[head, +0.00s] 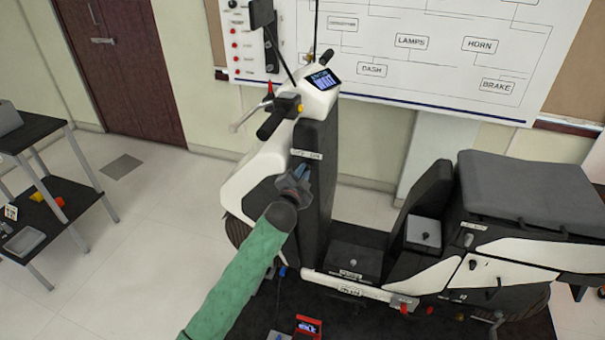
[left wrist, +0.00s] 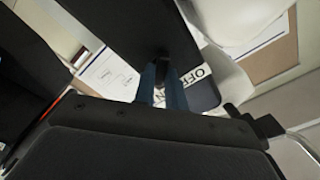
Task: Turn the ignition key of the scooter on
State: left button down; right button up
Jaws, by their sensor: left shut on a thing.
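The scooter (head: 318,150) is white and black and stands on a dark mat. My left gripper (head: 300,172) is at its black front panel, just below a small white label (head: 306,154). In the left wrist view its two blue fingers (left wrist: 162,78) are shut on a small dark piece, the ignition key (left wrist: 163,70), at the panel. The key's exact angle is hard to tell. Part of the label, with "OFF" readable (left wrist: 194,75), shows beside the fingertips; the rest is partly hidden by a finger. My right gripper is in neither view.
The handlebar (head: 275,118) and lit display (head: 323,79) are above my left gripper. The black seat (head: 530,190) is to the right. A dark side table (head: 30,130) stands at the far left. A red device (head: 308,326) lies on the mat. The floor at left is clear.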

pick_arm(q)
jog(key=shift+m, duration=0.8)
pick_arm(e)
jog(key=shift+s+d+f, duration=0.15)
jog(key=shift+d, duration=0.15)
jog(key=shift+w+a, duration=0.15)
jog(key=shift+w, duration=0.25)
